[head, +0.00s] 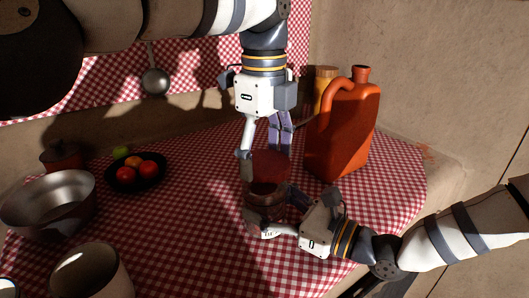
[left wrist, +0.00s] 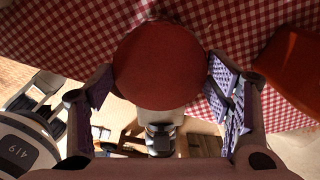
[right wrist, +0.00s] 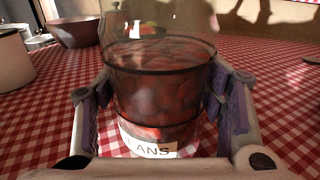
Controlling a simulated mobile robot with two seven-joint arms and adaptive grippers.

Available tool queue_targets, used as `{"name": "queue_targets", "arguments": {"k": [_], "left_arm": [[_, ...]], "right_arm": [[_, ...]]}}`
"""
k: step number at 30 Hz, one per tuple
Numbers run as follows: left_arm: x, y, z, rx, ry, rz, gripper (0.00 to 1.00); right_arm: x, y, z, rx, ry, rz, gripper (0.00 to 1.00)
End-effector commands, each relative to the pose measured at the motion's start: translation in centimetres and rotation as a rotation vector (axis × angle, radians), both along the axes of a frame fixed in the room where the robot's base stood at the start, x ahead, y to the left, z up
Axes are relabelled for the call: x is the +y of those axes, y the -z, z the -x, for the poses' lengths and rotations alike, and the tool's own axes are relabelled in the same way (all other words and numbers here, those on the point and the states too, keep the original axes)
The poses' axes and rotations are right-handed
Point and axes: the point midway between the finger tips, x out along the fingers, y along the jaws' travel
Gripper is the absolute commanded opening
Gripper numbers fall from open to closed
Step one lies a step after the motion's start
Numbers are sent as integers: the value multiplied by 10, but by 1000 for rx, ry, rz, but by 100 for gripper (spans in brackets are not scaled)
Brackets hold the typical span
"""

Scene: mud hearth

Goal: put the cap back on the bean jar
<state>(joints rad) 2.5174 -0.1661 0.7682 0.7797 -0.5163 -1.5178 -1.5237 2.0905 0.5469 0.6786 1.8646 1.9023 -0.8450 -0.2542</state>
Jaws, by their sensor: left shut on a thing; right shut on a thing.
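The bean jar (head: 262,189) stands on the checkered cloth. In the right wrist view the glass jar (right wrist: 160,95) shows red beans and a label partly reading "ANS". My right gripper (head: 272,212) comes in low from the right and is shut around the jar's sides. My left gripper (head: 266,155) reaches down from above and is shut on the dark red round cap (head: 271,165). The cap's flat red top (left wrist: 160,65) fills the space between the left fingers. The cap is over the jar in the head view; whether they touch I cannot tell.
An orange jug (head: 345,130) stands close right of the left gripper, with a yellowish container (head: 325,78) behind it. A black fruit bowl (head: 113,181), a metal bowl (head: 40,213) and a pale cup (head: 115,282) are at left. The cloth (head: 185,225) between is clear.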

Motion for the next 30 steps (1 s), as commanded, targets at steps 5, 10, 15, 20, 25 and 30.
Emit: {"name": "queue_targets", "arguments": {"k": [5,10,15,20,25,30], "left_arm": [[0,2,0,1,0,-1,58],[0,6,0,0,0,0,58],[0,9,0,1,1,-1,58],[0,11,0,1,5,-1,58],[0,12,0,1,304,1,58],[-1,11,-1,0,880,3,58]], "right_arm": [[0,0,0,0,0,0,14],[0,0,0,0,0,0,14],[0,0,0,1,0,-1,14],[0,0,0,1,0,-1,0],[0,0,0,1,0,-1,0],[0,0,0,1,0,-1,0]]}}
